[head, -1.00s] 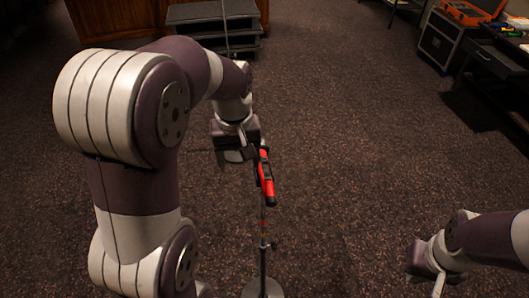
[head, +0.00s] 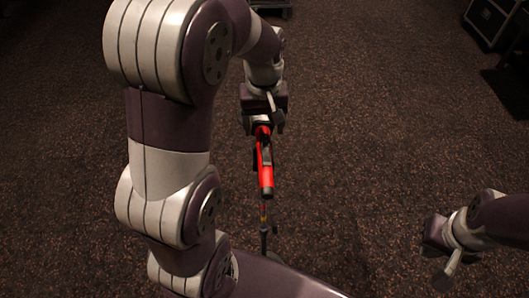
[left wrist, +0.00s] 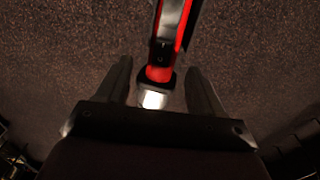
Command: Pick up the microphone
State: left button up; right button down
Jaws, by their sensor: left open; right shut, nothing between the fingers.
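A red and black microphone (head: 264,168) sits at the top of a thin stand (head: 264,225) in the middle of the head view. My left gripper (head: 265,122) is at the far end of the microphone. In the left wrist view the microphone (left wrist: 166,50) reaches down between the two open fingers of my left gripper (left wrist: 158,85). There is a gap between it and each finger. Its pale end lies near the palm. My right gripper (head: 445,262) is shut and empty at the lower right, well away from the microphone.
Dark speckled carpet (head: 370,120) covers the floor and is mostly clear. A black case (head: 494,22) stands at the upper right. Part of a dark object (head: 270,6) shows at the top edge.

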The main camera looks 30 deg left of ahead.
aim_at(263, 133)
pick_arm(q)
jog(key=f, duration=0.2)
jog(key=shift+w+a+f+p, duration=0.1)
jog(key=shift+w+f+p, duration=0.15)
jog(key=shift+f+p, duration=0.15)
jog(key=shift+s+f, duration=0.1)
jog(key=shift+f, duration=0.15)
jog(key=shift+s, duration=0.3)
jog(key=shift+w, duration=0.1)
grip_shut()
jog(key=shift+r, duration=0.1)
